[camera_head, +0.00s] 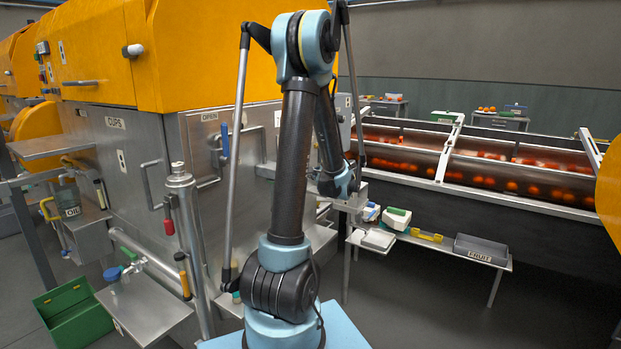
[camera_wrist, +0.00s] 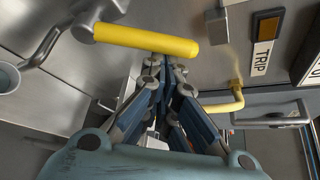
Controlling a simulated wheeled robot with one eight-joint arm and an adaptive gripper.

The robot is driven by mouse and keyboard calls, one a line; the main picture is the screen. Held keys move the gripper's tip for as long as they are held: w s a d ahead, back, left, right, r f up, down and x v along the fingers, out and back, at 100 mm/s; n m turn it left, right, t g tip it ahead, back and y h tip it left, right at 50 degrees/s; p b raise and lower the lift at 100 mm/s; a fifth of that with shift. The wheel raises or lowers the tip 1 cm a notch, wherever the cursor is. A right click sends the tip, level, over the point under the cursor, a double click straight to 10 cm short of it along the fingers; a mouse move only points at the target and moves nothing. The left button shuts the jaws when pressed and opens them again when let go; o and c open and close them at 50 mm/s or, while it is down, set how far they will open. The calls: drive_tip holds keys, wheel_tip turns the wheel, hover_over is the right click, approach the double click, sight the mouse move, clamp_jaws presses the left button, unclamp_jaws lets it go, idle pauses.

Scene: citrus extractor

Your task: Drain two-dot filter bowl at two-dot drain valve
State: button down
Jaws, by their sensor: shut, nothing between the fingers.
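I cannot pick out a two-dot filter bowl or a two-dot drain valve for certain in either view. In the wrist view my gripper (camera_wrist: 165,65) is shut and empty. Its fingertips lie at the lower edge of a thick yellow handle (camera_wrist: 140,38); I cannot tell whether they touch it. A thinner bent yellow handle (camera_wrist: 222,104) is to the right, beside the steel panel. In the head view my arm stands in the middle, and the gripper's fingers are hidden. A small dotted plate (camera_head: 122,161) is on the steel machine side; its dots are too small to count.
The machine (camera_head: 140,130) with its orange hood fills the left. A green box (camera_head: 76,315), a steel side shelf (camera_head: 145,308) and an OIL container (camera_head: 69,200) are at lower left. A low table (camera_head: 430,242) with a grey tray (camera_head: 481,250) stands right. A TRIP label (camera_wrist: 264,42) is at upper right.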

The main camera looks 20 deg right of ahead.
drive_tip(key=s+d, duration=0.4)
drive_tip(key=s, duration=0.4)
drive_tip(key=shift+s+r, duration=0.2)
drive_tip(key=shift+r, duration=0.05)
idle(0.5)
idle(0.4)
